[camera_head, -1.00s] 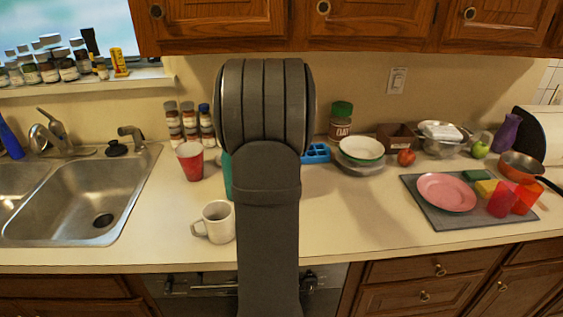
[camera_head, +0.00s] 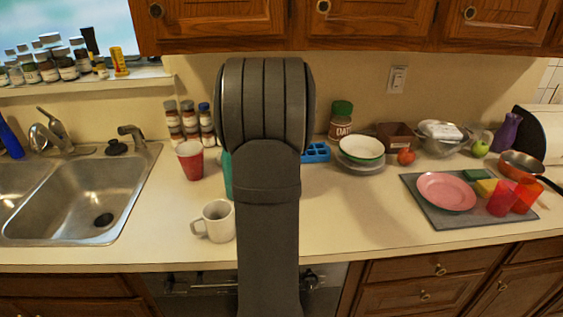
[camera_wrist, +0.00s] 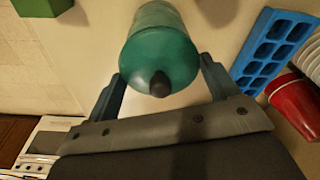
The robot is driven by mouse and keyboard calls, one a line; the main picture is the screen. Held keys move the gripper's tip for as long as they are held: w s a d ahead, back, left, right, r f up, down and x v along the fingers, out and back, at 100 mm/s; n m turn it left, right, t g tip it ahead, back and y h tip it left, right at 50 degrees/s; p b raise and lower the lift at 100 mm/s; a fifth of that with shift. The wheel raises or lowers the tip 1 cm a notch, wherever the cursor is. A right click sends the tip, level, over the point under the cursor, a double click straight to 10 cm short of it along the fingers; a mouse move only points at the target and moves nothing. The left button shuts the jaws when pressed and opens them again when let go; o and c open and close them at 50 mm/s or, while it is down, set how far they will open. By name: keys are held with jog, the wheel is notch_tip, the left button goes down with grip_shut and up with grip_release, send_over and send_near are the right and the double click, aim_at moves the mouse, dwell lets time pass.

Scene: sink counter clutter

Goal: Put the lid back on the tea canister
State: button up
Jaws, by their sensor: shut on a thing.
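The teal tea canister (camera_head: 227,174) stands on the counter, mostly hidden behind my arm in the head view. In the wrist view a round green lid (camera_wrist: 160,55) with a dark knob faces the camera. My gripper (camera_wrist: 162,70) has one finger on each side of the lid and is shut on it. A paler teal part, likely the canister (camera_wrist: 157,10), shows just beyond the lid, in line with it. I cannot tell whether the lid is seated or slightly above the rim. My fingers are hidden in the head view.
A red cup (camera_head: 190,160) and white mug (camera_head: 216,221) stand close left of my arm. A blue ice tray (camera_head: 316,152) and stacked bowls (camera_head: 361,149) are to the right. The sink (camera_head: 90,200) is left. Counter right of my arm is clear in front.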

jog(key=o, duration=0.9)
jog(key=shift+r, duration=3.5)
grip_shut()
jog(key=shift+f, duration=0.2)
